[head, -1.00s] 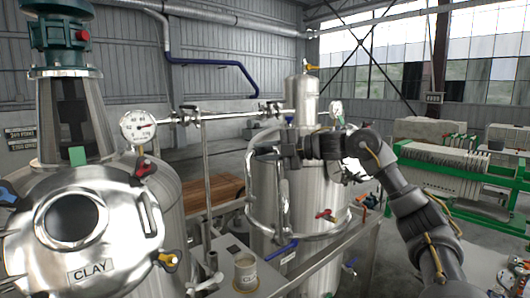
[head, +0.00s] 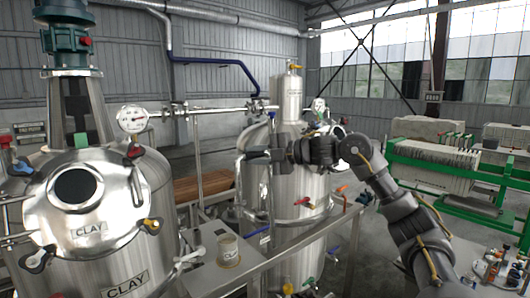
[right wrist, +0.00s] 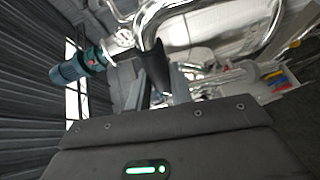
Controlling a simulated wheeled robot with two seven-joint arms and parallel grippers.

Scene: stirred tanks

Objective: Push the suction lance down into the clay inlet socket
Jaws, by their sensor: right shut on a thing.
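My right gripper (head: 256,156) is shut on the suction lance, a bent bright steel tube (head: 252,131), in front of the middle steel tank. In the right wrist view the lance (right wrist: 148,22) curves above a dark sleeve (right wrist: 152,66) between the fingers. Its lower end is hard to make out against the shiny tank. The clay tank (head: 152,246), labelled CLAY, stands at the left with a round lid (head: 108,205). I cannot tell which fitting is the clay inlet socket. My left gripper is out of view.
A gauge (head: 132,118) and a horizontal pipe (head: 222,110) run behind the lance. The middle tank (head: 290,185) carries red and orange valve handles close to my right arm. A steel rail (head: 300,252) crosses in front. A green-framed filter press (head: 440,160) stands at the right.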

